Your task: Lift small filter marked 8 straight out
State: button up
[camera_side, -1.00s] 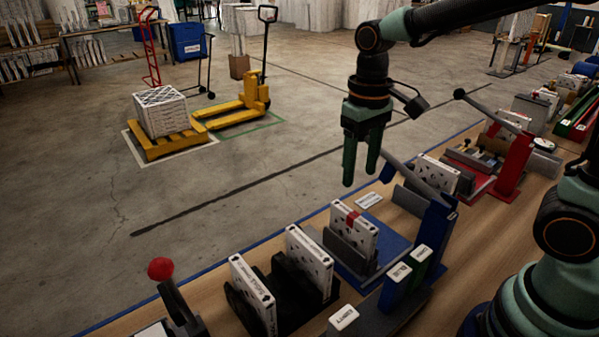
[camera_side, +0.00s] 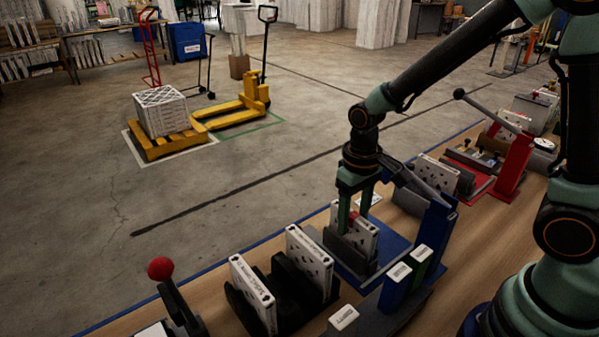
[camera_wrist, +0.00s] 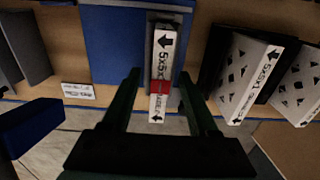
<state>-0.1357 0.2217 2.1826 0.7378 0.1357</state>
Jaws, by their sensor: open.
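A white small filter with a red band (camera_side: 364,240) stands upright in a dark holder on a blue base. In the wrist view its top edge (camera_wrist: 162,60) reads "5x5x" with an arrow; the last character is not clear, so I cannot confirm an 8. My gripper (camera_side: 354,214) is open and points down at this filter. In the wrist view the two fingers of my gripper (camera_wrist: 160,80) lie on either side of the filter, with a gap at each side. The fingers partly hide the filter in the side view.
Two more white filters (camera_side: 310,252) (camera_side: 252,292) stand in black holders to the left. Another filter (camera_side: 437,174) stands behind to the right. A blue post (camera_side: 434,225) with a lever rises close to the right of my gripper. A red-knobbed lever (camera_side: 160,269) is at the front left.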

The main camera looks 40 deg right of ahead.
grip_shut()
jog(key=shift+r, duration=0.15)
jog(key=shift+r, duration=1.85)
jog(key=shift+r, duration=0.1)
jog(key=shift+r, duration=1.85)
jog(key=shift+r, duration=0.15)
jog(key=shift+r, duration=2.45)
